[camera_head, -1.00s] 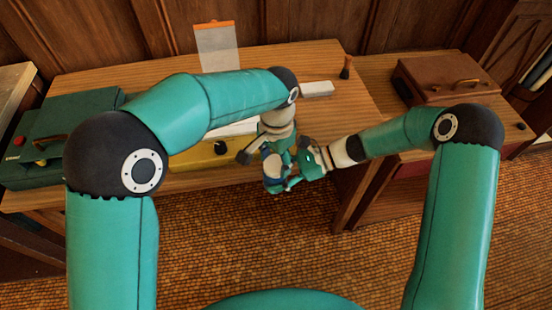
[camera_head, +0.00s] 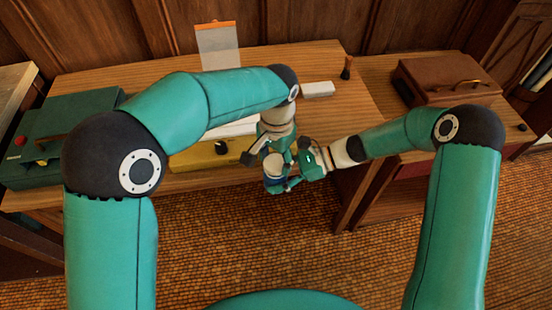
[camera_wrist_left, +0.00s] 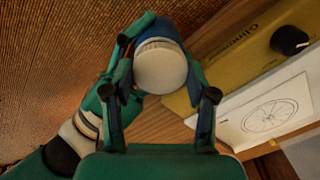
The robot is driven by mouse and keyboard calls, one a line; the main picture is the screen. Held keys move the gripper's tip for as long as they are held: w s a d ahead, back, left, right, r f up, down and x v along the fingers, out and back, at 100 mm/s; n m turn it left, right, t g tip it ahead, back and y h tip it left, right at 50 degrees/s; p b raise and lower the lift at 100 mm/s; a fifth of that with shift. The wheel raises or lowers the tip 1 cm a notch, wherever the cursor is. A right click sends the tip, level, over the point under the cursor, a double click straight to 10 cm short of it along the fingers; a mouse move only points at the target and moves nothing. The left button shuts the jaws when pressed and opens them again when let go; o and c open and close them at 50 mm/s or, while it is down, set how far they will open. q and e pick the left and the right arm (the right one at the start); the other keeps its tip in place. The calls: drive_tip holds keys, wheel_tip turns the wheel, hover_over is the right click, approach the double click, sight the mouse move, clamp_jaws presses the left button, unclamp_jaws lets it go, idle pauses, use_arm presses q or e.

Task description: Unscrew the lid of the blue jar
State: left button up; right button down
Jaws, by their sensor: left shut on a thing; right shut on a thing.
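The blue jar (camera_wrist_left: 150,28) is held in the air in front of the table's near edge; it is small and mostly covered in the head view (camera_head: 274,171). Its pale ribbed lid (camera_wrist_left: 160,68) faces the left wrist camera. My left gripper (camera_wrist_left: 158,82) comes from above, its two fingers on opposite sides of the lid. My right gripper (camera_head: 288,178) comes in from the right and is shut on the jar's body. The lid sits on the jar; I cannot tell how loose it is. The fingers hide part of the jar.
The wooden table (camera_head: 330,110) lies behind the grippers, with a yellow box (camera_head: 205,155), a green case (camera_head: 60,130) and a white block (camera_head: 317,89). A brown case (camera_head: 447,80) stands on the right table. Open floor lies below the jar.

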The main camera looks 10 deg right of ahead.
use_arm(q)
drive_tip(key=shift+r, duration=0.85)
